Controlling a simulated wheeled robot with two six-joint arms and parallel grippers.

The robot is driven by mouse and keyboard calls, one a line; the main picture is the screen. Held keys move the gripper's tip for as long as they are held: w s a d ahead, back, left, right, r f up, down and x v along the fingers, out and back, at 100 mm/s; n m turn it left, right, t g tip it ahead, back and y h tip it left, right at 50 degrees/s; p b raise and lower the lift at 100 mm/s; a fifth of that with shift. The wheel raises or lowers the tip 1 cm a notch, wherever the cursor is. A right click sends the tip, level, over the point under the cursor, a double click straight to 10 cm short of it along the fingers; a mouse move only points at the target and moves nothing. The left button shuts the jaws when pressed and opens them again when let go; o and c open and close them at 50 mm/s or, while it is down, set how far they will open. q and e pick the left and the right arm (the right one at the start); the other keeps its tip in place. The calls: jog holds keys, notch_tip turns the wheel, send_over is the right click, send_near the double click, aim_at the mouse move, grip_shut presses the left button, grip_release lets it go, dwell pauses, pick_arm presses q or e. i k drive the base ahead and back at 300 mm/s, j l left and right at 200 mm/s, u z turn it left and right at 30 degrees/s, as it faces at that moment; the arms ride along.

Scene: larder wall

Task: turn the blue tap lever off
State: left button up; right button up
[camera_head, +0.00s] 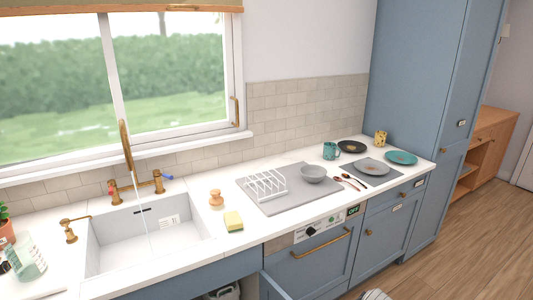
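The brass tap (137,182) stands behind the white sink (150,235), below the window. Its blue lever (167,176) is on the right side and points to the right. A red lever (112,185) is on the left side. The tall spout (125,137) rises between them, and a thin pale stream of water (141,205) falls from it into the sink. Neither of my grippers is in view.
A small brass fixture (70,232) stands left of the sink. A yellow sponge (233,221) and an orange-brown brush (216,198) sit to its right. A grey mat (268,206) holds a white rack (265,186) and a grey bowl (313,173). A glass jar (28,260) stands front left.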

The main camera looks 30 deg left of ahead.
aim_at(155, 172)
jog(key=u, duration=1.95)
